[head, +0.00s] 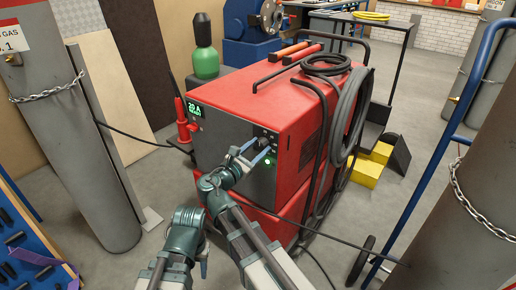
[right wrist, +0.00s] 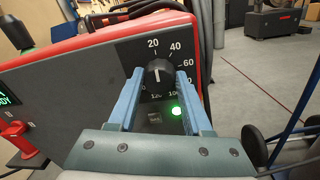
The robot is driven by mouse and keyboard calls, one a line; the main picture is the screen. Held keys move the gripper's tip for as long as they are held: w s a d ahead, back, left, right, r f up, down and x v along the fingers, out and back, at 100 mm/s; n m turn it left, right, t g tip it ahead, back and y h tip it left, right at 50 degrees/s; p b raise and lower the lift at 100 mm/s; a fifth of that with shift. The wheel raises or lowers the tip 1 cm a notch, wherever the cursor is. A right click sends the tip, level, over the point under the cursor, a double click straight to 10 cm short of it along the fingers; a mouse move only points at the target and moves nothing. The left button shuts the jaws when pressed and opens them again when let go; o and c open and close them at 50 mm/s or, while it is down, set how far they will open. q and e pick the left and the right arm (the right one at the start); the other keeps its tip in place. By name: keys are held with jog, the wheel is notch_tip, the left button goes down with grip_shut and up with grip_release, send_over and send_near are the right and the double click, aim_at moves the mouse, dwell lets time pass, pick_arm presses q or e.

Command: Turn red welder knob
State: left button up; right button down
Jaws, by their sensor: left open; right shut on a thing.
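The red welder (head: 285,100) stands in the middle of the head view, its dark front panel (head: 225,150) facing me. Its black round knob (right wrist: 159,76) has a white pointer line aimed roughly up, near the 20 mark on the dial. My right gripper (right wrist: 159,80) has its two blue fingers closed on either side of the knob. It also shows in the head view at the panel (head: 256,151), where the fingers largely hide the knob.
A green digital display (head: 208,108) reads about 20 A. A green light (right wrist: 177,110) glows below the knob. Black cables (head: 348,110) hang on the welder's right side. Grey gas cylinders stand left (head: 80,150) and right (head: 450,220). A blue cart frame (head: 440,165) is at right.

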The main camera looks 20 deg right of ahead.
jog(key=m, duration=0.3)
jog(key=shift+f+m+b, duration=0.1)
jog(key=shift+m+b, duration=0.2)
jog(key=shift+m, duration=0.1)
jog(key=m, duration=0.3)
jog(key=shift+m, duration=0.4)
jog(key=m+b, duration=0.1)
jog(key=m, duration=0.3)
jog(key=shift+f+m+h, duration=0.1)
jog(key=shift+m+h, duration=0.2)
jog(key=shift+h, duration=0.1)
jog(key=shift+m, duration=1.7)
jog(key=shift+s+f+m, duration=0.1)
jog(key=shift+m, duration=0.2)
jog(key=shift+c, duration=1.7)
grip_release()
